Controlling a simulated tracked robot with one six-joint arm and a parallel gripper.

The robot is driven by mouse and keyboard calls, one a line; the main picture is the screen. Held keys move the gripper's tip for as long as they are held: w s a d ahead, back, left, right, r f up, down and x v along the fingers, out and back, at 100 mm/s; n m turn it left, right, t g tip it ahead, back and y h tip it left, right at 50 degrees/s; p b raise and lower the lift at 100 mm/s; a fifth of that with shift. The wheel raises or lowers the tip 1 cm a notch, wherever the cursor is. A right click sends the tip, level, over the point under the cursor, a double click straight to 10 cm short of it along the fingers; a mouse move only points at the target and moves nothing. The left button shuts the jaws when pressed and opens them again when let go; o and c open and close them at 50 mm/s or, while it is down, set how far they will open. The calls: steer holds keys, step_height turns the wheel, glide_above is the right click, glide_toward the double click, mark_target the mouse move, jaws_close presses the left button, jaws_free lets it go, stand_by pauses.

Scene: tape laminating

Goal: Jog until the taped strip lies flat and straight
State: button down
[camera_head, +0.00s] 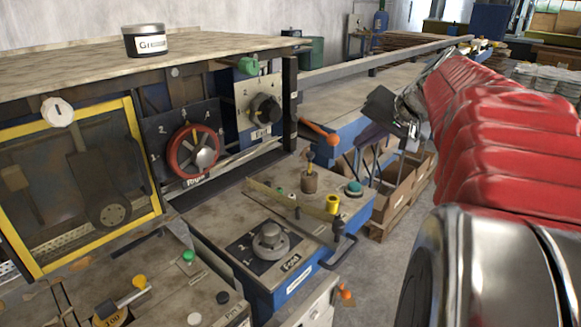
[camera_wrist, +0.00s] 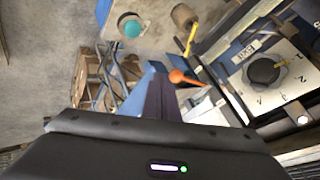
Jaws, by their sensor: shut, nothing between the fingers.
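My gripper (camera_head: 373,133) is shut and empty, to the right of the machine beyond its lower panel. Its dark fingers also show in the wrist view (camera_wrist: 164,95). A teal push button (camera_head: 353,187) sits at the panel's far right corner, apart from the fingers, and also shows in the wrist view (camera_wrist: 131,27). An orange-knobbed lever (camera_head: 320,135) sticks out from the machine near the gripper and shows right of the fingers in the wrist view (camera_wrist: 180,77). I cannot make out a taped strip with certainty, nor read a jog label.
A red handwheel (camera_head: 193,150), a black dial (camera_head: 264,107) and a grey knob (camera_head: 269,241) are on the machine. A yellow-framed guard (camera_head: 138,150) stands at left. Cardboard boxes (camera_head: 398,205) sit on the floor beyond the panel.

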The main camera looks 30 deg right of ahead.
mark_target(358, 187)
steer(key=shift+f, duration=4.25)
